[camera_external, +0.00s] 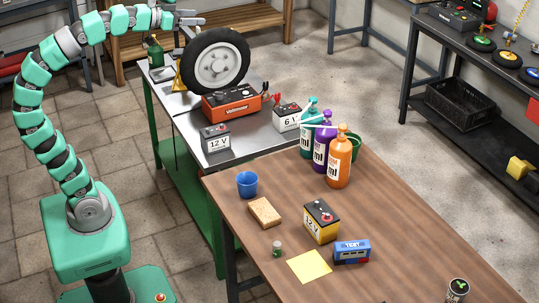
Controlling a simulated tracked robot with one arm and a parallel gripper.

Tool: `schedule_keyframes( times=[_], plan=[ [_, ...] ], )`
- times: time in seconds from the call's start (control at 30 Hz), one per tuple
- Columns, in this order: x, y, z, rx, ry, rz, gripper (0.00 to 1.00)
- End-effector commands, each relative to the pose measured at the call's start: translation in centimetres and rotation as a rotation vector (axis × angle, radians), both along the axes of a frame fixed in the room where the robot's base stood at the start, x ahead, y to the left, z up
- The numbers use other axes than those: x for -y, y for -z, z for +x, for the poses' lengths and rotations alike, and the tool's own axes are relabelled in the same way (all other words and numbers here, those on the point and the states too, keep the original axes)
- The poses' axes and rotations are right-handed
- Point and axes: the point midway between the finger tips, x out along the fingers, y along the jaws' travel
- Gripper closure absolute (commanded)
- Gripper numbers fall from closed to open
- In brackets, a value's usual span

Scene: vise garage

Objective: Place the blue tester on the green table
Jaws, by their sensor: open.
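The blue tester (352,251), marked TEST, sits on the brown wooden table (415,230), beside a yellow and black 12 V battery (321,221). The green table (233,150), with a grey metal top and green legs, stands behind the wooden table. My gripper (190,18) is open and empty at the top of the picture, above the far end of the green table and far from the tester.
The green table holds a wheel (216,60), a red Voltmaster unit (231,104), a 12 V battery (215,138) and a 6 V battery (287,117). Bottles (339,160), a blue cup (247,184), a sponge (265,211) and a yellow sheet (309,266) are on the wooden table.

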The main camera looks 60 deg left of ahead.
Motion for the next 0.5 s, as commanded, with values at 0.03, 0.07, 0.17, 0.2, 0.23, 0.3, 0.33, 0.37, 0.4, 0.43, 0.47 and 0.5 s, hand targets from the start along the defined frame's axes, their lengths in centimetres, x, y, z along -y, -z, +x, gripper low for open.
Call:
schedule_keyframes(
  times=[0.03,0.07,0.17,0.2,0.23,0.3,0.33,0.37,0.4,0.43,0.47,0.5],
  plan=[
    [-0.06,0.00,-0.13,0.000,0.001,0.000,0.40],
    [-0.06,0.02,-0.15,0.000,0.002,0.001,0.40],
    [-0.06,0.04,-0.11,0.000,0.001,0.001,0.40],
    [-0.05,0.03,-0.10,0.000,0.001,0.001,0.40],
    [-0.05,0.02,-0.10,0.000,0.001,0.001,0.40],
    [-0.05,0.02,-0.09,0.000,0.001,0.001,0.40],
    [-0.05,0.02,-0.09,0.000,0.001,0.001,0.40],
    [-0.05,0.03,-0.08,0.000,0.001,0.001,0.40],
    [-0.04,0.03,-0.06,-0.001,0.001,0.001,0.40],
    [0.00,0.05,0.01,-0.001,0.001,0.001,0.40],
    [0.08,0.09,0.14,-0.003,0.002,0.001,0.40],
    [0.27,0.21,0.47,-0.007,0.004,-0.001,0.40]
  ],
)
